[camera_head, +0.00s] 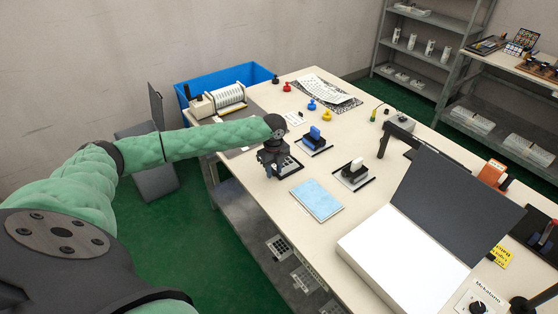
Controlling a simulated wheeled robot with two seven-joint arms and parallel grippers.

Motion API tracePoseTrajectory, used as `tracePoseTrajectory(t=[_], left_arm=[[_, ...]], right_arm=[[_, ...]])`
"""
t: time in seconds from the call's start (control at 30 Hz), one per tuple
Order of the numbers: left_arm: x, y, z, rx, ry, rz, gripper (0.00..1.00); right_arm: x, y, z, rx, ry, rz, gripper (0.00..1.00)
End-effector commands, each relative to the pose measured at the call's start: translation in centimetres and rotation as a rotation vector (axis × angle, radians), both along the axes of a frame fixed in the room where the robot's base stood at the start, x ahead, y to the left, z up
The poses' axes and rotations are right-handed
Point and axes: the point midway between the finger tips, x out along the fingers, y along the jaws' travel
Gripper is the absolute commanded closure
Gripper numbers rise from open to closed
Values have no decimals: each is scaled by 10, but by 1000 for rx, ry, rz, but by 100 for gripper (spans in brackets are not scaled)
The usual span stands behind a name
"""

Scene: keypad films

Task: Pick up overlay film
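My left arm reaches in from the left, and my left gripper (273,158) points down over the near left part of the table. Its fingers are small and dark here, so I cannot tell whether they are open or shut. Just beside and partly behind it is a dark-framed piece with a pale gridded face (289,167), which may be the overlay film; the gripper hides part of it. I cannot tell whether they touch. Several grey gridded keypad-like pieces (280,248) show below the table's front edge. My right gripper is not in view.
A light blue pad (317,201) lies right of the gripper. Stamp-like tools with blue (314,133) and white (356,166) handles stand behind it. A white light box with a raised dark lid (457,208) fills the right. A blue bin (226,82) stands behind the far left.

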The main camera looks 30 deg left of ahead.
Motion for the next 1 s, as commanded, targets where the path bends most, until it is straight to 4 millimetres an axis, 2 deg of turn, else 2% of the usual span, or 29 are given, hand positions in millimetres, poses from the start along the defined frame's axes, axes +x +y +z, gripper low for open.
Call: tracePoseTrajectory(t=[0.33, 0.47, 0.5, 1.0], left_arm=[[0, 0, -5, 0, -1, 0, 71], [0, 0, -5, 0, -1, 0, 97], [0, 0, -5, 0, -1, 0, 100], [0, 0, -2, 0, -2, 0, 100]], right_arm=[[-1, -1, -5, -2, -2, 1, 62], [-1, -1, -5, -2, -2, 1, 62], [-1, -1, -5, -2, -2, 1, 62], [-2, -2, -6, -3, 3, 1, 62]])
